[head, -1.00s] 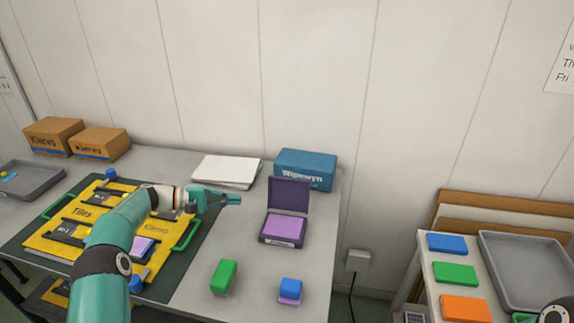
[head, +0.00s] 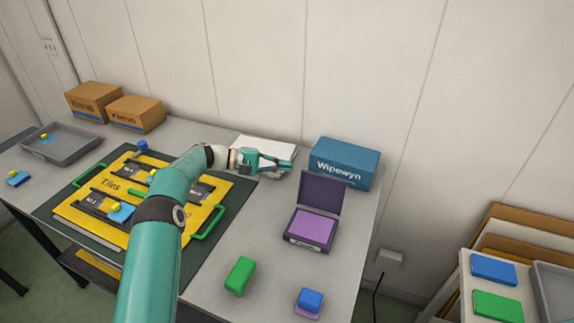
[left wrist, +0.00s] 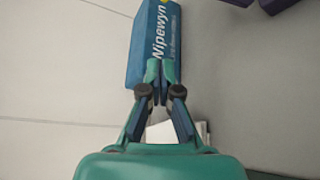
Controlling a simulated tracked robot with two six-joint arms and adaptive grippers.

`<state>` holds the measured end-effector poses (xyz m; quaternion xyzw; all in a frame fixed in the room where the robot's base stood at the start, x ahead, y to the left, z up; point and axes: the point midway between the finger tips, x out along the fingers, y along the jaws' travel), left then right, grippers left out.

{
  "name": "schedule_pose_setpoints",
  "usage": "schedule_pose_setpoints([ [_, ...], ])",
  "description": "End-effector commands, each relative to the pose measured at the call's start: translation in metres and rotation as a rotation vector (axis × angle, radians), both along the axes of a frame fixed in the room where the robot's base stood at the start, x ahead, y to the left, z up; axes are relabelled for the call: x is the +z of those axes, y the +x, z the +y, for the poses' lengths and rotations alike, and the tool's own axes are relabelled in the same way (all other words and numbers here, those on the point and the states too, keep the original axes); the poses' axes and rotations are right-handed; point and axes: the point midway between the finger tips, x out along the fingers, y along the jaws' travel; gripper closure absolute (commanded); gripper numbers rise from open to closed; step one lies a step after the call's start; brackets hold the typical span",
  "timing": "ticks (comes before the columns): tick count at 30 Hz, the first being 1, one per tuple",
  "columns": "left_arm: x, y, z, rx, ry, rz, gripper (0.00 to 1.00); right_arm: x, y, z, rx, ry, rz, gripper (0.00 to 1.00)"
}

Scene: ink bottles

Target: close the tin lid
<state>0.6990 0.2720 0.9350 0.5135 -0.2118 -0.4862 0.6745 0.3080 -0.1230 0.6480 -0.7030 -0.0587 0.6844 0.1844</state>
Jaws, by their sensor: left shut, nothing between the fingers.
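The tin (head: 309,230) is a dark purple box with a lilac pad inside, standing on the table right of centre. Its lid (head: 322,193) stands open, upright at the back edge. My left gripper (head: 291,161) is shut and empty, above the white paper stack, to the left of and behind the lid and apart from it. In the left wrist view the closed fingertips (left wrist: 160,65) point at the blue Wipewyn box. A dark purple corner, likely the lid (left wrist: 283,3), shows at the top edge there. My right gripper is not in view.
The blue Wipewyn box (head: 344,163) stands close behind the lid. White paper (head: 262,148) lies to its left. A green block (head: 240,274) and a blue block (head: 310,299) sit in front of the tin. A yellow tile board (head: 137,223) fills the left side.

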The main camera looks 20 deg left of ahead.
Motion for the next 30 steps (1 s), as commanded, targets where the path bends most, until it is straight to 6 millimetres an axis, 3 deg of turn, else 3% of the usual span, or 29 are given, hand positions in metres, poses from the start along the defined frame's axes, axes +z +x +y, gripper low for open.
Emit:
schedule_pose_setpoints([
  [13,-0.017,0.036,-0.074,-0.002,-0.001,0.001,1.0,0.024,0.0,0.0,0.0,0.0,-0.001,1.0],
  [30,-0.002,0.004,-0.076,0.004,-0.001,0.002,1.0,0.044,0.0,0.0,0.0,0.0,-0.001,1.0],
])
